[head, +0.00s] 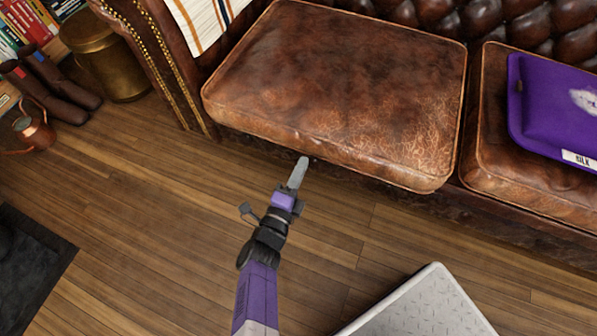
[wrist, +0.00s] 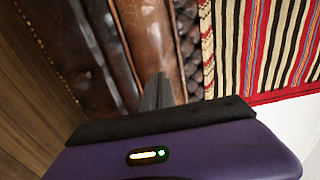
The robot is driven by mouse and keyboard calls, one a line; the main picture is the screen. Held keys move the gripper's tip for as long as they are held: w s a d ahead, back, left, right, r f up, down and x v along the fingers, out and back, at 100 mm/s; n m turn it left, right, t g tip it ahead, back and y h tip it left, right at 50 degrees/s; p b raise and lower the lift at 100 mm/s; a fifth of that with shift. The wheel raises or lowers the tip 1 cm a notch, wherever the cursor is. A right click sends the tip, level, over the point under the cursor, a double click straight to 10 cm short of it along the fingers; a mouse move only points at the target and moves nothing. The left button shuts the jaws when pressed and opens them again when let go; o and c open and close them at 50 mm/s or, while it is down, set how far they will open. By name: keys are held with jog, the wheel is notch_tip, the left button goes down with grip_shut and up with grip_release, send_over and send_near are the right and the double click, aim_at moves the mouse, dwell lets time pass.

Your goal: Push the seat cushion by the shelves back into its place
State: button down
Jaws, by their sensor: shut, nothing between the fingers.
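The seat cushion by the shelves (head: 340,85) is brown, worn leather with piped edges. It lies flat on the sofa in the head view, its front edge standing out a little past the neighbouring cushion. My gripper (head: 302,163) is shut and empty, its tip just in front of the cushion's front edge, left of that edge's middle. I cannot tell whether it touches. In the wrist view my shut fingers (wrist: 157,88) point toward brown leather (wrist: 147,30), probably the cushion; its outline is cut off.
The second seat cushion (head: 490,120) carries a purple pillow (head: 555,110). The studded sofa arm (head: 155,50) bounds the left side. A brass bin (head: 105,55) and copper pot (head: 35,128) stand at left. A grey metal plate (head: 425,305) is low right. Wood floor lies open in front.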

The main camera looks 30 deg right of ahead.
aim_at(311, 147)
jog(key=shift+x, duration=1)
jog(key=shift+b+x, duration=0.5)
jog(key=shift+x, duration=0.45)
jog(key=shift+w+d, duration=0.1)
jog(key=shift+d, duration=0.05)
jog(key=shift+v, duration=1.75)
jog(key=b+v, duration=0.2)
jog(key=v, duration=1.2)
